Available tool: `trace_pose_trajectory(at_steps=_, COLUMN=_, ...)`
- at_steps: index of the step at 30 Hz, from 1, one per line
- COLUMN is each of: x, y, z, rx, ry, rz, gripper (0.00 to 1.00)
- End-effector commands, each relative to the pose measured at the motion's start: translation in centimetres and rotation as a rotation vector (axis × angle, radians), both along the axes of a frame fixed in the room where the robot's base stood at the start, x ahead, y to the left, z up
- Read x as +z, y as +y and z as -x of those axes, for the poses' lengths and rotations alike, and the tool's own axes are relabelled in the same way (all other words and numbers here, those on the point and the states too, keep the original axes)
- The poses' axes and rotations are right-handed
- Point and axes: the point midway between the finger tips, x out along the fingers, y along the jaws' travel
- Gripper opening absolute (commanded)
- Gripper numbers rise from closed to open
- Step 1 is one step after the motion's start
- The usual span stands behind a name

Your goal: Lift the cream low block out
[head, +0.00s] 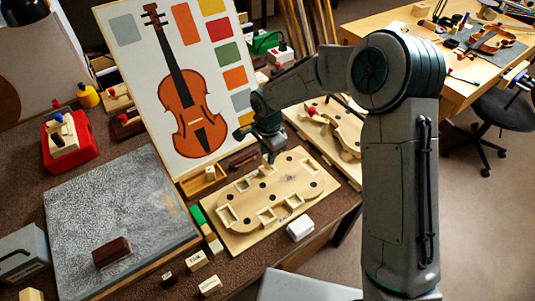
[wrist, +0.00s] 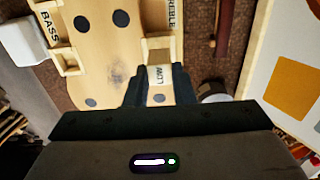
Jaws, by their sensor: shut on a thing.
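The cream low block (wrist: 160,72), with "LOW" printed on it, sits between the fingers of my gripper (wrist: 160,90) in the wrist view. My gripper is shut on it. The board also shows in the wrist view (wrist: 110,55), with a block lettered "BASS" (wrist: 50,25) and one ending "EBLE" (wrist: 174,15). I cannot tell whether the low block is still within its pocket.
A violin picture panel (head: 155,90) stands close behind and left of my gripper. A white block (head: 300,229) lies at the board's right edge. A grey mat (head: 120,210) with a dark block (head: 111,252) fills the left. Loose lettered blocks (head: 196,261) lie in front.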

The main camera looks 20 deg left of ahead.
Motion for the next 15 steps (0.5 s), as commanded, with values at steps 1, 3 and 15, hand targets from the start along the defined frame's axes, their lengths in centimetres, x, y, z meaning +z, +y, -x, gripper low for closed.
trace_pose_trajectory(at_steps=1, x=0.4, y=0.0, z=0.0, rx=0.0, ry=-0.001, rz=0.0, gripper=0.04)
trace_pose_trajectory(at_steps=3, x=0.7, y=0.0, z=0.0, rx=0.0, ry=-0.001, rz=0.0, gripper=0.04)
trace_pose_trajectory(at_steps=15, x=2.2, y=0.0, z=0.0, rx=0.0, ry=-0.001, rz=0.0, gripper=0.04)
